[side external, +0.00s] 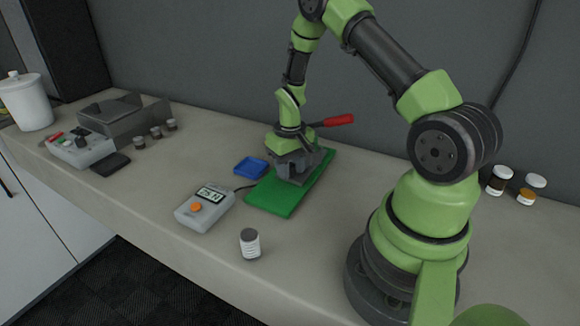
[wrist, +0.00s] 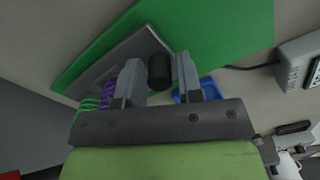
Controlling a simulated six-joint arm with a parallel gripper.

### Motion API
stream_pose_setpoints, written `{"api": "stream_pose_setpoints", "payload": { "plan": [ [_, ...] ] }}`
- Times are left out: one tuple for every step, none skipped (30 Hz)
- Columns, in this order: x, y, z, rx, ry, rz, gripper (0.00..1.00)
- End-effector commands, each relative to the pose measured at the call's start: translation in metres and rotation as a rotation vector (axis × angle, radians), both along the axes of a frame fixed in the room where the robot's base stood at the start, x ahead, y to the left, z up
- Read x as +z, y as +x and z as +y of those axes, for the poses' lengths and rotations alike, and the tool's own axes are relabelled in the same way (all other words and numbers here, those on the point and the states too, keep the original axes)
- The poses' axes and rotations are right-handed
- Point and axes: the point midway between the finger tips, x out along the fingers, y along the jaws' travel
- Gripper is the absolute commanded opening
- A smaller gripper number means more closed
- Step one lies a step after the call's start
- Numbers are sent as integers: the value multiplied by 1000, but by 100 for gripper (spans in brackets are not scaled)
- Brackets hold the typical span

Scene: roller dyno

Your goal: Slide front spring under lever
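My gripper (wrist: 160,78) is low over the grey dyno block (wrist: 98,68) on the green board (side external: 272,201). Its two fingers are apart, with a black cylinder (wrist: 159,71) showing between them and narrow gaps at its sides; I see no grip on it. A purple spring (wrist: 106,94) and a green spring (wrist: 88,104) are left of the fingers in the wrist view, partly hidden by the gripper. I cannot tell which is the front spring. The lever's red handle (side external: 339,120) sticks out right behind my gripper (side external: 294,152) in the side view; its underside is hidden.
A blue tray (side external: 251,167) and a cabled meter (side external: 205,208) lie left of the board. A small lidded jar (side external: 250,244) stands near the front edge.

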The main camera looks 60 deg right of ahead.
Motion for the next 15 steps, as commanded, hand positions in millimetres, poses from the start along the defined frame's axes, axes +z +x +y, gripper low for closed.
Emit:
{"api": "stream_pose_setpoints", "payload": {
  "plan": [
    [0,0,0,0,0,0,34],
    [1,0,0,0,0,0,34],
    [3,0,0,0,0,-1,34],
    [5,0,0,-1,0,-1,34],
    [8,1,0,-1,-1,-3,34],
    [13,1,0,0,-2,-4,34],
    [18,1,0,0,-2,-5,34],
    [23,1,0,0,-2,-5,34],
    [31,1,0,1,-3,-5,34],
    [37,1,-1,1,-4,-6,34],
    [43,1,-1,0,-3,-5,34],
    [52,1,0,-1,-3,-5,34],
    [58,1,0,0,-3,-6,34],
    [63,1,-1,1,-4,-6,34],
    [71,1,-1,1,-4,-6,34]
  ]
}}
